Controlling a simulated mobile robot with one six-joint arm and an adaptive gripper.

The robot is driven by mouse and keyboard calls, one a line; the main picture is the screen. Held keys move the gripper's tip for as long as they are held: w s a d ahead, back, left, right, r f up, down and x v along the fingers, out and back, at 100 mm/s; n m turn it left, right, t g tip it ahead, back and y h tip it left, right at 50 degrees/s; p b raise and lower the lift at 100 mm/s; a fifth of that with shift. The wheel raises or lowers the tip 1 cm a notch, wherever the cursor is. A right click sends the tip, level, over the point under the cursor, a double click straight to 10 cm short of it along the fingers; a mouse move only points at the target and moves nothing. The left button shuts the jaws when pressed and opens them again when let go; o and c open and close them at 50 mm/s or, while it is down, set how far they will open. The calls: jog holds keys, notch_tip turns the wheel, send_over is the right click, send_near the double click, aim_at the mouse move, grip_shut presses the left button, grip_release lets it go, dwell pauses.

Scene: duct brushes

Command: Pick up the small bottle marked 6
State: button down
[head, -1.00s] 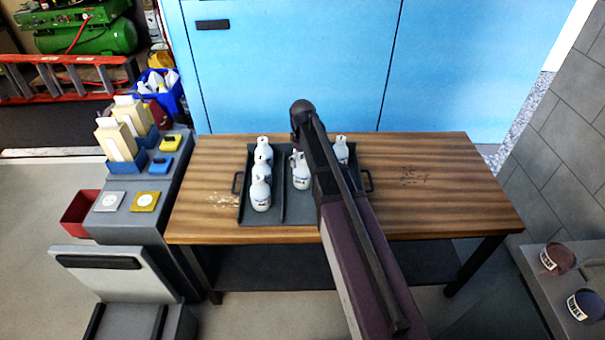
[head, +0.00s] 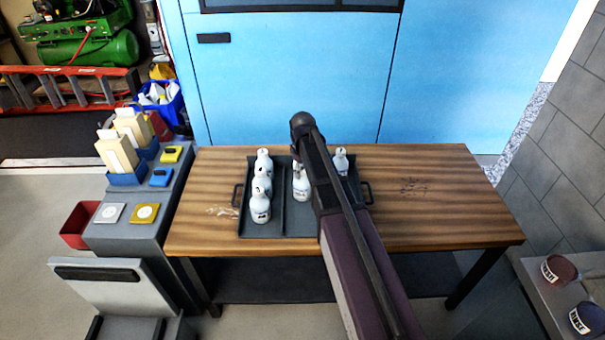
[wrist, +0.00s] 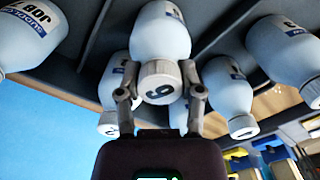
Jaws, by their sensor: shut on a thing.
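The small white bottle (wrist: 160,38) with a 6 on its cap is in the middle of the wrist view. My gripper (wrist: 157,92) has its two fingers against opposite sides of that cap, shut on it. In the head view my arm covers most of the gripper, and I cannot tell for sure which bottle there is the 6. One white bottle (head: 301,187) stands just left of my arm, over the tray (head: 290,222). Whether the held bottle touches the tray is not clear.
Several similar bottles stand close by: a column at the tray's left (head: 260,207) and one at right (head: 340,161). In the wrist view neighbours flank the held one (wrist: 228,85).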

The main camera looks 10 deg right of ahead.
jog(key=shift+s+r+p, duration=0.1)
jog(key=shift+r+p, duration=1.7)
jog(key=shift+r, duration=0.15)
jog(key=s, duration=1.6)
jog(key=shift+r+p, duration=0.45)
jog(key=shift+d, duration=0.2)
